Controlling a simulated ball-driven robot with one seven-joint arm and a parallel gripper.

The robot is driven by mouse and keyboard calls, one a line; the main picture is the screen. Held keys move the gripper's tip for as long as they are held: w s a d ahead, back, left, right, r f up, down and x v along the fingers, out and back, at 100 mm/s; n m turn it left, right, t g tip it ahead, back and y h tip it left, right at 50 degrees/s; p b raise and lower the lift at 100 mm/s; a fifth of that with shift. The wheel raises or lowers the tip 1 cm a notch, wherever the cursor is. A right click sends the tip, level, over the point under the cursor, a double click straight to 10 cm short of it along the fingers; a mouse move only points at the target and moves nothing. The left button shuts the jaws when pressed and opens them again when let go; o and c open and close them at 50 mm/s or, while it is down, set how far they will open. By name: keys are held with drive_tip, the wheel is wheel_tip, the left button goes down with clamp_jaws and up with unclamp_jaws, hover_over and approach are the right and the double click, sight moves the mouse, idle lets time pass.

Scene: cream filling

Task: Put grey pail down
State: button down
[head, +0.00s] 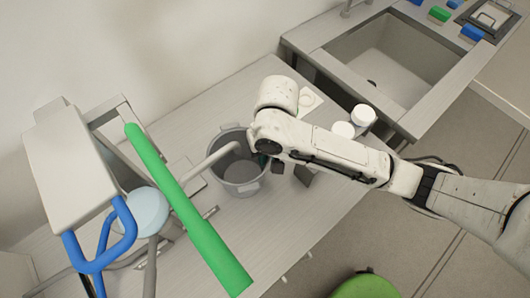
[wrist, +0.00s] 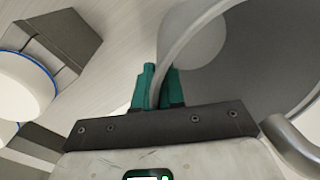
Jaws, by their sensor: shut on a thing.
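The grey pail (head: 243,186) is upright at the middle of the counter (head: 300,215), just left of my arm's end in the head view. I cannot tell whether its base touches the counter. In the wrist view the pail (wrist: 250,75) fills the upper right, and its curved rim passes between my two green fingertips. My gripper (wrist: 163,88) is shut on that rim. In the head view my gripper (head: 265,160) is mostly hidden by my own arm, at the pail's right side. The pail's inside looks grey, with a rounder grey patch at the bottom.
A machine with a white box (head: 68,155), blue handles (head: 120,232) and a long green bar (head: 185,205) stands left of the pail. White round containers (head: 363,116) stand right of my gripper. A sink (head: 390,65) lies at the upper right. The counter's front is clear.

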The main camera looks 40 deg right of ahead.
drive_tip(key=c, duration=1.2)
unclamp_jaws()
drive_tip(key=shift+f, duration=0.1)
drive_tip(key=r, duration=0.4)
drive_tip(key=r+p, duration=0.1)
drive_tip(key=r, duration=0.3)
drive_tip(key=d+r+p, duration=0.1)
drive_tip(key=r, duration=0.3)
drive_tip(key=shift+s+d+r, duration=0.1)
drive_tip(key=shift+s+r, duration=0.05)
drive_tip(key=shift+s, duration=0.1)
